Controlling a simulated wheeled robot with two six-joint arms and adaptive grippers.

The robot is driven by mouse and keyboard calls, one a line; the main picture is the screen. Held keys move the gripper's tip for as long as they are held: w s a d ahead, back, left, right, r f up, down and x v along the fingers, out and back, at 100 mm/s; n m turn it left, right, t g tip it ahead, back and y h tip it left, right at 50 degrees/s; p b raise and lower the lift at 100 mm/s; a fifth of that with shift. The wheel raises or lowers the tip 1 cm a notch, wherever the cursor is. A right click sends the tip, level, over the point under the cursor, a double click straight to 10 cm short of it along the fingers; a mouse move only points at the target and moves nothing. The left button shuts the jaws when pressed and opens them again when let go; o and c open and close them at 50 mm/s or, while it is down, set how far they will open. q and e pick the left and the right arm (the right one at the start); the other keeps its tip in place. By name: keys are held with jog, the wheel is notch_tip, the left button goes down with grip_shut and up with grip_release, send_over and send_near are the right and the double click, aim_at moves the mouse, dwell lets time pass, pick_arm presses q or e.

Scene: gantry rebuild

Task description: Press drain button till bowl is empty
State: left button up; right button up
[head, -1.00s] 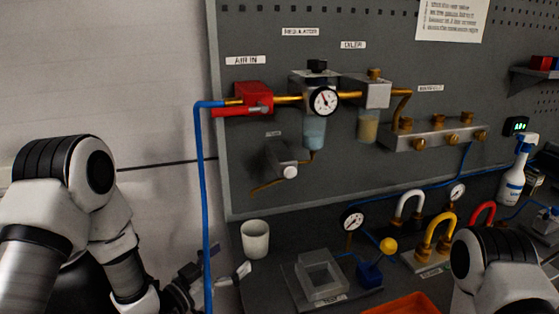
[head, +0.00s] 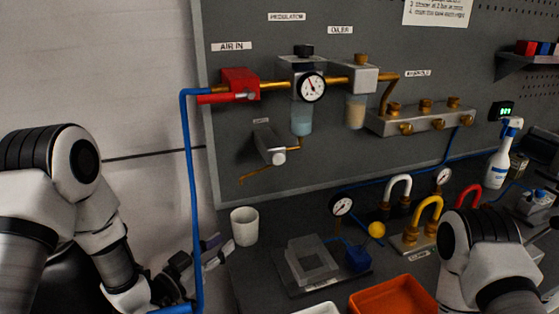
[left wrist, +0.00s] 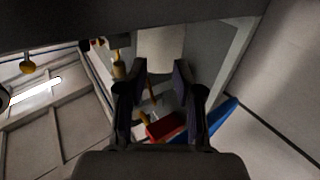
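The drain button (head: 278,158) is a round white knob on a grey block under a small label on the panel. A thin brass tube runs down-left beside it. The bowl (head: 302,121) hangs under the regulator and its gauge, with pale bluish liquid showing in it. A white cup (head: 244,226) stands at the panel's foot. My left gripper (head: 225,249) is beside the cup's lower left, open, with nothing seen held. In the left wrist view its fingers (left wrist: 162,75) are apart, with a pale cup-like shape beyond them. My right gripper is out of view.
A blue hose (head: 188,180) runs down in front of my left arm. A red valve (head: 240,85) is above the drain block.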

pick_arm(q)
grip_shut()
dwell(1.0)
